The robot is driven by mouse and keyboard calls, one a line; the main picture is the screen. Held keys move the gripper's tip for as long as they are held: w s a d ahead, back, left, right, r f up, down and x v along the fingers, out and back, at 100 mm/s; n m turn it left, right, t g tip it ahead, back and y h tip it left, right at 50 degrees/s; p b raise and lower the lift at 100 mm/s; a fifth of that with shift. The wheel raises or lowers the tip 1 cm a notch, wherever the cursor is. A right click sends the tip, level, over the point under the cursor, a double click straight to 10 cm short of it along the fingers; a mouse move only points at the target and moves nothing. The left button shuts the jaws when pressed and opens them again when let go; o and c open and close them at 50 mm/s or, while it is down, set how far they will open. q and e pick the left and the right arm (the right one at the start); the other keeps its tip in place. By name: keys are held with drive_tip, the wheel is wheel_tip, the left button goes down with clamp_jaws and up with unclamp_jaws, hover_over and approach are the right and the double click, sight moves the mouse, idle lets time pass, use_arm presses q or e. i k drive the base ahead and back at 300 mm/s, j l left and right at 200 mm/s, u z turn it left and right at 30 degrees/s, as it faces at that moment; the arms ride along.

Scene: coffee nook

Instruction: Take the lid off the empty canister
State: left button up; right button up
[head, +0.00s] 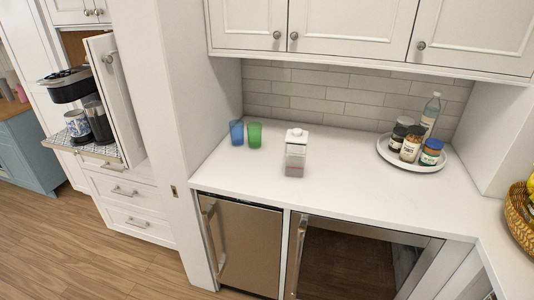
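A clear, square-sided canister (295,159) stands upright on the white counter, a little left of its middle. A white lid (297,136) with a small knob sits on top of it. The canister's walls look greyish and see-through, and I cannot tell for sure at this size whether anything is inside. No other canister is visible. Neither of my grippers shows in the head view.
Blue (237,133) and green (254,135) cups stand left of the canister. A round white tray (384,155) at the right holds jars and a bottle. Wall cabinets (345,25) overhang the counter (335,172). A coffee maker (75,100) stands far left. The counter front is clear.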

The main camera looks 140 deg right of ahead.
sight(295, 136)
drive_tip(key=z, duration=4.85)
drive_tip(key=i+l, duration=0.15)
drive_tip(key=l, duration=0.15)
drive_tip(key=i+l+u, duration=0.15)
drive_tip(key=l, duration=0.15)
drive_tip(key=i+l, duration=0.15)
drive_tip(key=l, duration=0.15)
drive_tip(key=i+u, duration=0.05)
